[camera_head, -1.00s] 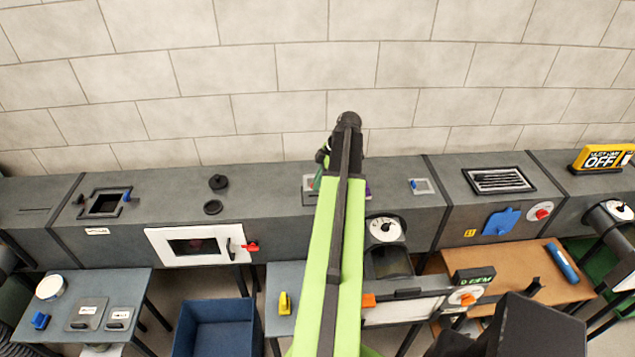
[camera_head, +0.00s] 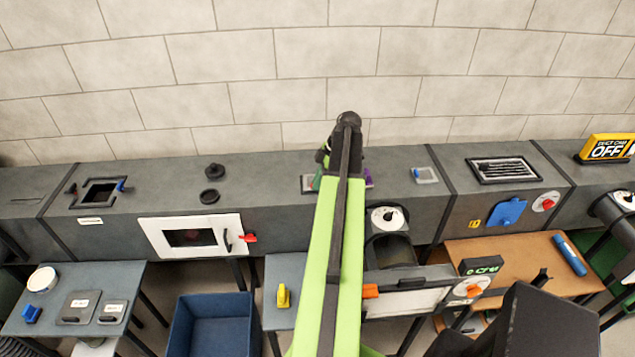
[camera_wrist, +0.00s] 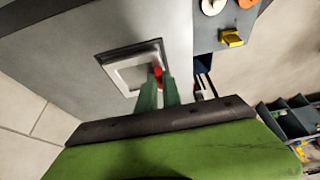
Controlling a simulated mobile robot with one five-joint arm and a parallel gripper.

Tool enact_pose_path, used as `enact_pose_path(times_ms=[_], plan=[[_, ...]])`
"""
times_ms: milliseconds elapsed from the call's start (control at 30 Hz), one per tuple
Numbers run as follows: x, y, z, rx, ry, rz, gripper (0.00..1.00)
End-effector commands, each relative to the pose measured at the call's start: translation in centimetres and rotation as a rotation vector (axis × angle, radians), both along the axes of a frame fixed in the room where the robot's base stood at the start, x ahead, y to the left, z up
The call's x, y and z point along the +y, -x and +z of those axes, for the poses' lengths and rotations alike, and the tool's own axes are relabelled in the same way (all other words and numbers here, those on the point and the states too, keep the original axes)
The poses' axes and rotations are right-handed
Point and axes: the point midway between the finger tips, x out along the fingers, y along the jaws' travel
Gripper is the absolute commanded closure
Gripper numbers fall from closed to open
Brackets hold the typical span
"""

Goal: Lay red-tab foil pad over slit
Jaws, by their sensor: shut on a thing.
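The red-tab foil pad (camera_wrist: 130,75) is a silver square with a dark border in the wrist view. Its red tab (camera_wrist: 158,76) is between the green fingers of my gripper (camera_wrist: 157,88), which is shut on it. I cannot tell whether the pad is lifted clear of the duct top. In the head view my gripper (camera_head: 319,181) is over the middle of the duct, mostly hidden by my arm, with a grey edge of the pad (camera_head: 307,183) showing to its left. A thin dark slit (camera_head: 25,200) lies on the duct top at the far left.
A blue-tab pad (camera_head: 426,175) lies on the duct to the right. A vent grille (camera_head: 502,170) is at right. The wall stands close behind the duct.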

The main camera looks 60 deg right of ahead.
Motion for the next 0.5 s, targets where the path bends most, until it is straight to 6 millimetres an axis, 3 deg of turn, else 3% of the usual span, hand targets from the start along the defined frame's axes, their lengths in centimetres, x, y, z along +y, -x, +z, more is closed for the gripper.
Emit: enact_pose_path(times_ms=[333, 367, 500], plan=[[0.00, 0.00, 0.05, 0.000, 0.000, 0.000, 1.00], [-0.01, -0.01, 0.05, 0.000, 0.000, 0.000, 0.89], [0.00, 0.00, 0.05, 0.000, 0.000, 0.000, 0.70]])
